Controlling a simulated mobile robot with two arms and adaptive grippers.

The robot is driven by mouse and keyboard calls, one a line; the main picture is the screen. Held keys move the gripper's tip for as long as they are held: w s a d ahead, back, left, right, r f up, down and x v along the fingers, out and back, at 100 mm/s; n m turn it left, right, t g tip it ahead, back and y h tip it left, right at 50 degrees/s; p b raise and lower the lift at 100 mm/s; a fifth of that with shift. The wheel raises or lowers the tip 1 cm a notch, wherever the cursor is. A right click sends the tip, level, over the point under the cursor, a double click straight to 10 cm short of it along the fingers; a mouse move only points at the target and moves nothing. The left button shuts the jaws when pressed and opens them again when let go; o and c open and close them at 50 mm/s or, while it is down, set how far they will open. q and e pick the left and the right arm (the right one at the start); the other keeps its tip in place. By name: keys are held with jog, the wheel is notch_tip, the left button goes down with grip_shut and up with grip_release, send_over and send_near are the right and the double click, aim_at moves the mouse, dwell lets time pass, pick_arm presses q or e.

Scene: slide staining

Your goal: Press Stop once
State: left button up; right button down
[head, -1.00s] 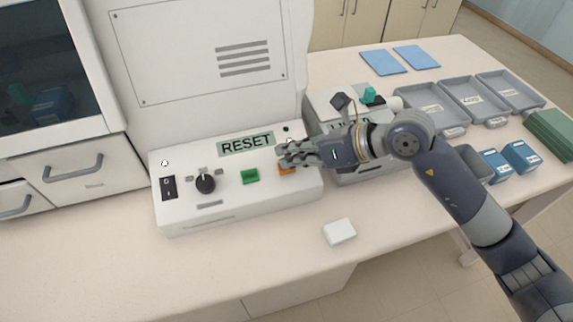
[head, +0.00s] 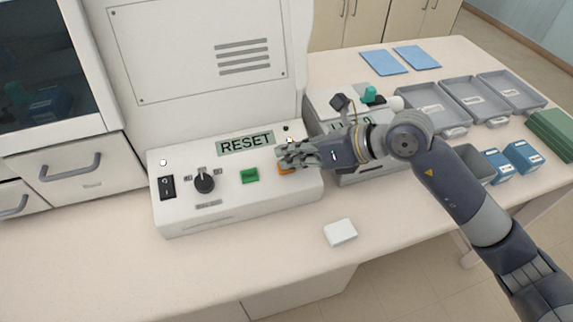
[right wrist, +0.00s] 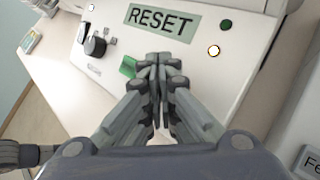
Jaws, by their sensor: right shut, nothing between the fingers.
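The white control panel (head: 240,203) has a display reading RESET (head: 245,143), which also shows in the right wrist view (right wrist: 162,20). An orange button (head: 285,170) on its right side is partly covered by my right gripper (head: 281,154); its label cannot be read. A green button (head: 250,176) sits to its left and shows left of the fingertips in the right wrist view (right wrist: 128,67). My right gripper is shut and empty, fingers pointing at the panel. In the right wrist view its fingertips (right wrist: 160,62) hide the orange button; contact cannot be told.
The panel also has a black knob (head: 204,183), a rocker switch (head: 167,187) and a lit lamp (right wrist: 213,50). A white block (head: 340,232) lies on the table in front. Grey trays (head: 425,105) and blue boxes (head: 497,166) stand to the right. The front left table is clear.

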jog(key=shift+f, duration=0.3)
jog(key=shift+r, duration=0.1)
dwell(0.4)
jog(key=shift+s+r, duration=0.2)
jog(key=shift+r, duration=0.45)
jog(key=shift+r, duration=0.1)
jog(key=r+p, duration=0.1)
jog(key=s+r+p, duration=0.1)
jog(key=r, duration=0.1)
jog(key=r+p, duration=0.1)
jog(key=shift+s+d+r, duration=0.25)
jog(key=shift+s+d, duration=0.05)
jog(key=shift+d, duration=0.05)
